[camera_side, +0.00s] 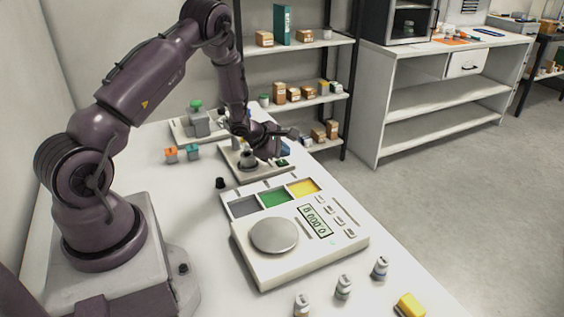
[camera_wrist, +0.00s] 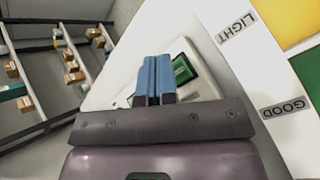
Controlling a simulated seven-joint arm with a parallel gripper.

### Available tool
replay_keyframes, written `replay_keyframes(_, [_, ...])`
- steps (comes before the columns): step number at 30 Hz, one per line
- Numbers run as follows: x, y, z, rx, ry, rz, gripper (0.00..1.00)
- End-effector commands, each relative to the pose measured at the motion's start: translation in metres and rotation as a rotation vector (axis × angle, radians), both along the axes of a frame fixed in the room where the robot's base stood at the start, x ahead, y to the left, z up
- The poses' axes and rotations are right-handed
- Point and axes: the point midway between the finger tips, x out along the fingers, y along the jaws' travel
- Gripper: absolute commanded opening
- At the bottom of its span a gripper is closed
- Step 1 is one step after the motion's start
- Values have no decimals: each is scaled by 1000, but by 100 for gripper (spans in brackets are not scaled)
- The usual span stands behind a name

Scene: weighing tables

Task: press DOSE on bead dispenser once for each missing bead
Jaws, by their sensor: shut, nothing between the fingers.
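A low white device (camera_side: 238,171) with a dark-and-metal part on top and a small green display (camera_side: 282,163) stands behind the scale, under my arm. It may be the bead dispenser; no DOSE label is readable. My gripper (camera_side: 285,150) is over its right side. In the wrist view, my gripper (camera_wrist: 153,78) has its blue fingers together with nothing between them. The fingers partly cover the white device there, and its green display (camera_wrist: 184,68) shows just right of them. I cannot tell whether the fingertips touch the device. No button or beads are distinguishable.
A scale (camera_side: 262,268) with a round pan and lit display stands nearer. Behind it are grey, green (camera_side: 273,197) and yellow (camera_side: 303,187) trays; LIGHT and GOOD labels show in the wrist view. Small bottles (camera_side: 343,287) stand in front. Another device (camera_side: 198,122) has a green top.

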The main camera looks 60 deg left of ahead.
Motion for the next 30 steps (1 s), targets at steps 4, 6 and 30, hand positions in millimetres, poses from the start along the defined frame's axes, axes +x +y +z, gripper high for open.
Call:
replay_keyframes(4, [0,0,-3,-1,1,-1,0])
replay_keyframes(6, [0,0,-5,0,1,-1,0])
replay_keyframes(30, [0,0,-12,0,0,0,0])
